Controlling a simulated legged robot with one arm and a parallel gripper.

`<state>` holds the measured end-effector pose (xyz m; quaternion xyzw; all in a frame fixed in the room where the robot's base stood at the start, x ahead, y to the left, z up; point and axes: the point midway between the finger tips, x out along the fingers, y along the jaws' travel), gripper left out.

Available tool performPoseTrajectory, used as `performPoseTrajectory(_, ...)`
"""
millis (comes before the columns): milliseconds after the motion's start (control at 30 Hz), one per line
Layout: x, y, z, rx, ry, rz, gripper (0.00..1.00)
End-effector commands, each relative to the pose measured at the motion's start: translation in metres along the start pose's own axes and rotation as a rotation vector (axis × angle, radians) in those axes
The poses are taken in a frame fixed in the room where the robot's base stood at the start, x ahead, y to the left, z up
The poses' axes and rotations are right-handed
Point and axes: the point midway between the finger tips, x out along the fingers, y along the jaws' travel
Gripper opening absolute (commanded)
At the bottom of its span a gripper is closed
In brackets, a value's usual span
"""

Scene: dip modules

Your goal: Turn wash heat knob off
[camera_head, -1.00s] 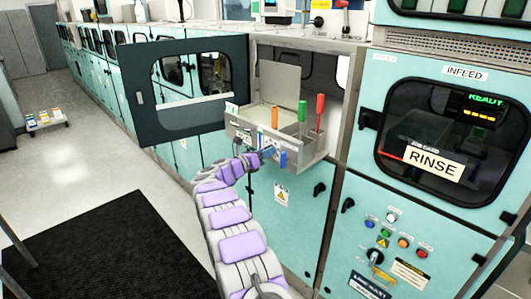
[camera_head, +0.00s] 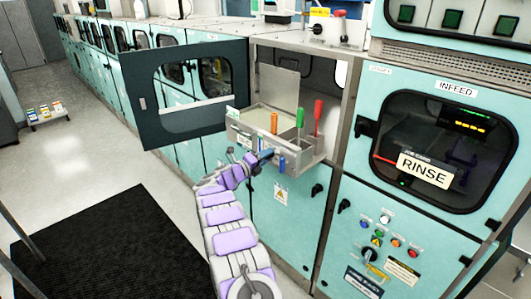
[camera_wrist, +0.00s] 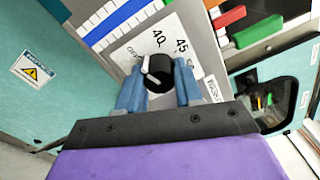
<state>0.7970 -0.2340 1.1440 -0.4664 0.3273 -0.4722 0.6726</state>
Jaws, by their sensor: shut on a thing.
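The wash heat knob, a round black knob (camera_wrist: 158,72) with a white pointer, sits on a white dial plate marked 40 and 45 in the wrist view. My gripper (camera_wrist: 158,82) has its two blue fingers on either side of the knob, shut on it. The pointer shows on the knob's left side in that picture. In the head view, my gripper (camera_head: 263,156) is against the front of the grey tank unit (camera_head: 240,134), and it hides the knob there.
An open dark-framed door (camera_head: 142,104) swings out left of the tank. Orange (camera_head: 274,123), green and red (camera_head: 318,112) handles stand up from the tank. The RINSE machine (camera_head: 425,168) stands to the right. A black floor mat (camera_head: 110,245) lies at lower left.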

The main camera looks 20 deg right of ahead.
Motion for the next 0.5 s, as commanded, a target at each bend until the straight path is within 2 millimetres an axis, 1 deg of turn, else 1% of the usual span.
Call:
performPoseTrajectory(33,-0.0019,-0.0013,0.0034,-0.034,-0.007,0.002,0.05)
performPoseTrajectory(200,-0.0019,0.0003,0.0030,-0.129,-0.008,0.002,0.05)
performPoseTrajectory(500,-0.0019,0.0024,0.0025,-0.215,-0.008,0.003,0.05)
